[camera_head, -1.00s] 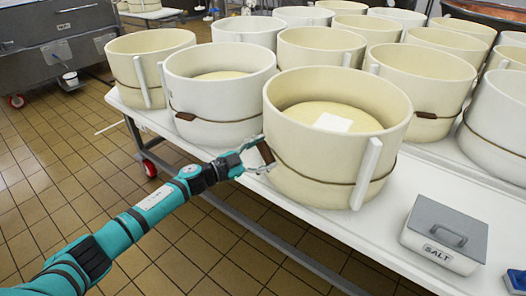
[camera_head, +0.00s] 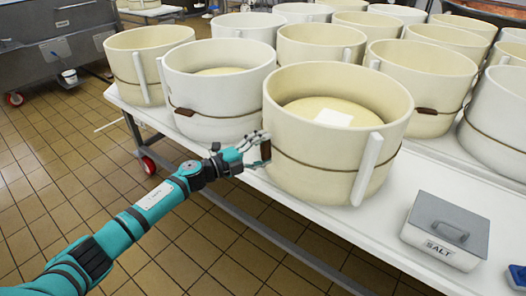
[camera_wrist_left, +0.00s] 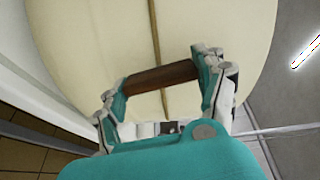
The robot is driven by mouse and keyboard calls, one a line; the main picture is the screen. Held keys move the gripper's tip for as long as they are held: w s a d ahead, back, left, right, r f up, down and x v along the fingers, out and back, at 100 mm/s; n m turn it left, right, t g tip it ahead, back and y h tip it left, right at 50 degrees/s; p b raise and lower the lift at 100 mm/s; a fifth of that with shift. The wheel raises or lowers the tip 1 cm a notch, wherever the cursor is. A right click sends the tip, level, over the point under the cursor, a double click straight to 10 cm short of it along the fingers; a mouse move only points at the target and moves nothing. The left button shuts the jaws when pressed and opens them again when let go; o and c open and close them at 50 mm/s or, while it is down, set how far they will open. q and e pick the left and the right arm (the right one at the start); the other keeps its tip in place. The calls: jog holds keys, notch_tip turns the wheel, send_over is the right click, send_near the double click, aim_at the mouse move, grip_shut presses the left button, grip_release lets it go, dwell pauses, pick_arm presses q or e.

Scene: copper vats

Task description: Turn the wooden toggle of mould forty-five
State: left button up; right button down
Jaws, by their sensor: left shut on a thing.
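The nearest cream mould (camera_head: 310,190) stands on the white table, with a pale cheese and a white square label inside; I cannot read a number on it. A brown cord runs around it to a dark wooden toggle (camera_head: 265,151) on its left side. My left gripper (camera_head: 257,148) is at that toggle and shut on it. In the left wrist view the toggle (camera_wrist_left: 162,78) lies between the two fingers of my left gripper (camera_wrist_left: 163,82), gripped at its ends. It lies across the cord, slightly tilted in that view. My right gripper is not in view.
Another mould (camera_head: 215,95) with its own toggle stands close behind and left. Several more moulds fill the table (camera_head: 370,245) behind. A grey-lidded salt box (camera_head: 445,230) stands at the right front. The tiled floor left of the table is open.

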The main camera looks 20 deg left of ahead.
pick_arm(q)
jog(key=shift+f+m, duration=0.15)
jog(key=shift+m, duration=0.75)
jog(key=o, duration=1.2)
jog(key=shift+c, duration=0.2)
jog(key=shift+s, duration=0.1)
jog(key=v, duration=1.2)
